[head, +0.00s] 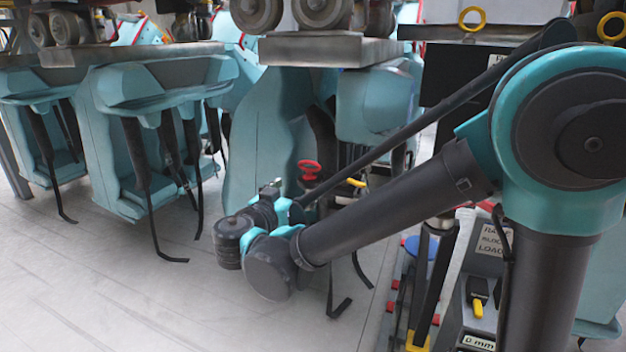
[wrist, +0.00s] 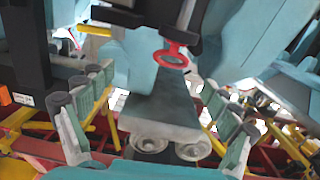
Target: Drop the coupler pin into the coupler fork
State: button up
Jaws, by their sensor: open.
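A red ring (head: 309,168), which looks like the handle of the coupler pin, shows in the head view just beyond my wrist. In the wrist view the red ring (wrist: 171,56) lies ahead near the top centre, beside a dark block. Its shank cannot be made out. My gripper (wrist: 157,82) is open; its green-padded fingers stand wide apart at left and right with nothing between their pads. The ring is beyond the fingertips and apart from them. In the head view my wrist hides most of the gripper. I cannot pick out the coupler fork in either view.
Teal train seats (head: 150,135) with hanging black straps fill the left. A grey chassis block with wheels (head: 318,48) is above. A labelled grey box (head: 490,245) stands at right. Yellow and red track rails (wrist: 285,135) run below in the wrist view. Pale floor at lower left is clear.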

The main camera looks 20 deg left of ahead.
aim_at(310, 166)
jog(key=w, duration=0.6)
jog(key=w+r, duration=0.1)
jog(key=w, duration=0.3)
jog(key=shift+a, duration=0.4)
jog(key=shift+y, duration=0.3)
jog(key=shift+w+r, duration=0.15)
jog(key=shift+w, duration=3.05)
jog(key=shift+c, duration=0.3)
grip_shut()
